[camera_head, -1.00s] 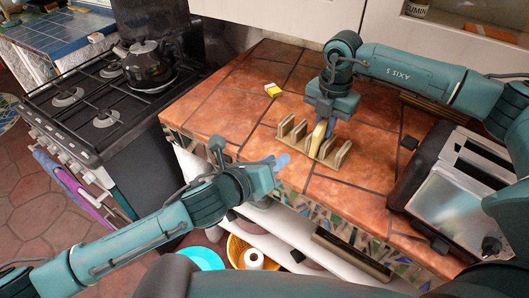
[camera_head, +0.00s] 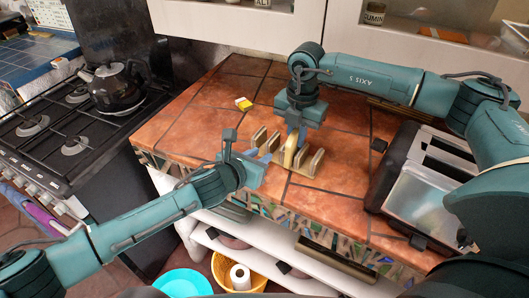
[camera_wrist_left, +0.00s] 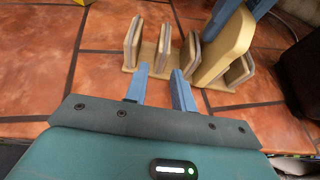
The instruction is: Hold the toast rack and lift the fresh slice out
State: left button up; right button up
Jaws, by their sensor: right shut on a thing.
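The wooden toast rack (camera_head: 306,160) stands near the counter's front edge; its upright dividers show in the left wrist view (camera_wrist_left: 133,45). The fresh slice (camera_head: 291,149), pale yellow-tan, is among the dividers and rises above them. In the left wrist view the slice (camera_wrist_left: 226,47) leans to the right; I cannot tell whether its lower edge is clear of the rack. My right gripper (camera_head: 293,138) is shut on its upper part from above. My left gripper (camera_head: 262,160) is at the rack's front left. Its fingers (camera_wrist_left: 162,92) are apart, with a divider just beyond the gap.
A silver toaster (camera_head: 418,198) stands at the right on the tiled counter (camera_head: 216,107). A small yellow-and-white item (camera_head: 243,103) lies behind the rack. A stove with a dark kettle (camera_head: 116,88) is at the left. The counter behind the rack is mostly clear.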

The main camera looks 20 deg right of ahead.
aim_at(266, 152)
pick_arm(q)
jog(key=shift+x, duration=1.75)
jog(key=shift+c, duration=0.2)
grip_shut()
jog(key=shift+o, duration=1.8)
grip_release()
jog(key=shift+c, duration=0.4)
jog(key=c, duration=0.8)
